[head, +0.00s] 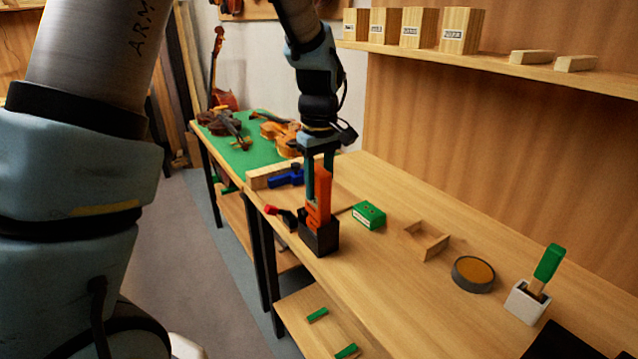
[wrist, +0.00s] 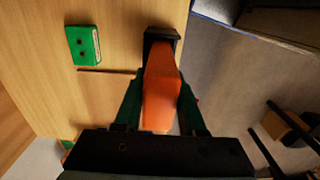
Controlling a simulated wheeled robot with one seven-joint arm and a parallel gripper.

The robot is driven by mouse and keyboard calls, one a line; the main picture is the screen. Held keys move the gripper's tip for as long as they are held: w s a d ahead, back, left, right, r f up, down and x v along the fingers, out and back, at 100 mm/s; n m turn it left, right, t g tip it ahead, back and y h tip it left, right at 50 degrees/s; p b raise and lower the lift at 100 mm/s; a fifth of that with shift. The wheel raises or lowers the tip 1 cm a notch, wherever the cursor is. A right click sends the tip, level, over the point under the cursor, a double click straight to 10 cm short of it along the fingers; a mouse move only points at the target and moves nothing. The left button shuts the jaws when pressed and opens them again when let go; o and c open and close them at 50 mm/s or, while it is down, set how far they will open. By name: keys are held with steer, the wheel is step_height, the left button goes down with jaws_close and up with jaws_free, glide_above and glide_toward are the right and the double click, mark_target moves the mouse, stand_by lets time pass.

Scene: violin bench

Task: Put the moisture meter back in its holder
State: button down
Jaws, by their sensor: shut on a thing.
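The moisture meter, an orange upright body (head: 323,190), is between the fingers of my gripper (head: 319,192), which is shut on it. In the wrist view the orange meter (wrist: 161,92) fills the gap between the green fingers. The holder, a small black open-topped box (head: 320,240), stands near the bench's front edge. The meter's lower end is at the holder's mouth and seems to reach into it; how deep, I cannot tell. The holder (wrist: 162,33) also shows beyond the meter in the wrist view, its inside mostly hidden.
A green box (head: 369,215) lies to the right of the holder. A red-tipped tool (head: 281,213) and a blue clamp (head: 287,177) are close to the left. A wooden frame (head: 427,241), a round tin (head: 473,273) and a white cup (head: 527,301) stand farther right.

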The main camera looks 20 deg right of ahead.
steer(key=shift+f, duration=0.15)
steer(key=shift+c, duration=2)
jaws_free()
step_height(320, 180, up, 11)
steer(key=shift+f+b, duration=0.1)
steer(key=shift+b, duration=1.1)
steer(key=w+a+f+m, duration=0.1)
steer(key=a+f, duration=0.3)
steer(key=a, duration=0.5)
steer(key=w+a+f, duration=0.1)
steer(key=a+f, duration=0.2)
steer(key=a, duration=0.6)
steer(key=s+a+f+m, duration=0.1)
steer(key=s+a+f, duration=0.1)
steer(key=a, duration=0.4)
steer(key=s+a+f+m+t, duration=0.1)
steer(key=s+a+f, duration=0.2)
steer(key=a, duration=0.3)
steer(key=shift+s+a+f+t, duration=0.2)
steer(key=shift+s+t, duration=0.1)
steer(key=shift+s, duration=0.15)
